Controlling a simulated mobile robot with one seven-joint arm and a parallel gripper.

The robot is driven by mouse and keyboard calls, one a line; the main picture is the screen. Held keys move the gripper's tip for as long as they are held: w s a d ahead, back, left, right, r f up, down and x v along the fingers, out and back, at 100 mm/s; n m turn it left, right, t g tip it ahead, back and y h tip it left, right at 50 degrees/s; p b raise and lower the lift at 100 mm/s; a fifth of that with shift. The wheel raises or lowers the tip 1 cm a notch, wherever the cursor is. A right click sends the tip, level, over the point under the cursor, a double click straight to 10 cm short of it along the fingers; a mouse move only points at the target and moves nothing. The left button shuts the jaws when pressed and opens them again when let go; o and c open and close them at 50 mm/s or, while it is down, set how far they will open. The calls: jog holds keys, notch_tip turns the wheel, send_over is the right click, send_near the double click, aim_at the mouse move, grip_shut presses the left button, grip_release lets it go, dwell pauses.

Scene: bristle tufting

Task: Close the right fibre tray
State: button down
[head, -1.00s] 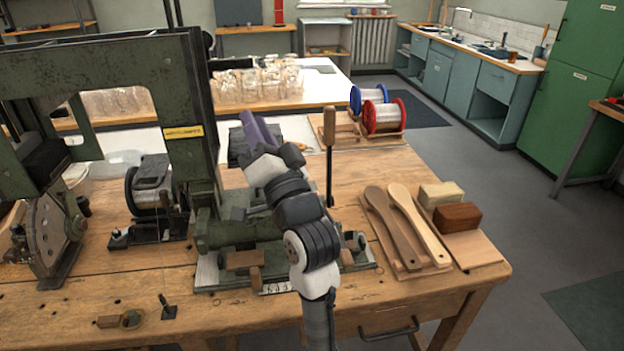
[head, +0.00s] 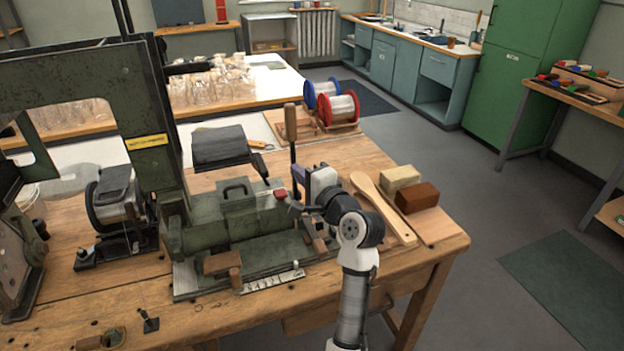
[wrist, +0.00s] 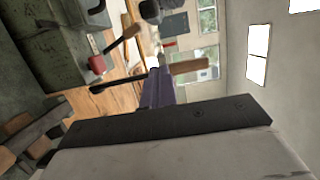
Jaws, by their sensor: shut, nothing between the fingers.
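My gripper (head: 300,180) is shut and empty at the right side of the green tufting machine, beside an upright lever with a wooden handle (head: 290,122). Its purple fingers (wrist: 157,90) show in the wrist view, with the same wooden handle (wrist: 190,65) just beyond them. On the machine sit a green box with a handle on top (head: 237,196) and, behind it, a raised dark grey panel or tray (head: 220,146). I cannot tell which part is the right fibre tray or how far it stands open. A red knob (head: 281,194) is close to my gripper and shows in the wrist view (wrist: 97,64).
Wooden paddles (head: 385,208), a pale block (head: 401,177) and a brown block (head: 418,198) lie right of my arm. Red and blue spools (head: 339,109) stand behind. The machine's tall frame (head: 150,130) rises at left. Bench front right is clear.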

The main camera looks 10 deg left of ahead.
jog(key=shift+s+a+p, duration=0.2)
jog(key=shift+a+p, duration=0.1)
jog(key=shift+a, duration=0.5)
jog(key=shift+s+a+p, duration=0.15)
jog(key=shift+a+p, duration=0.1)
jog(key=shift+a, duration=0.5)
jog(key=shift+s+a+p, duration=0.2)
jog(key=shift+a+p, duration=0.1)
jog(key=shift+a, duration=0.5)
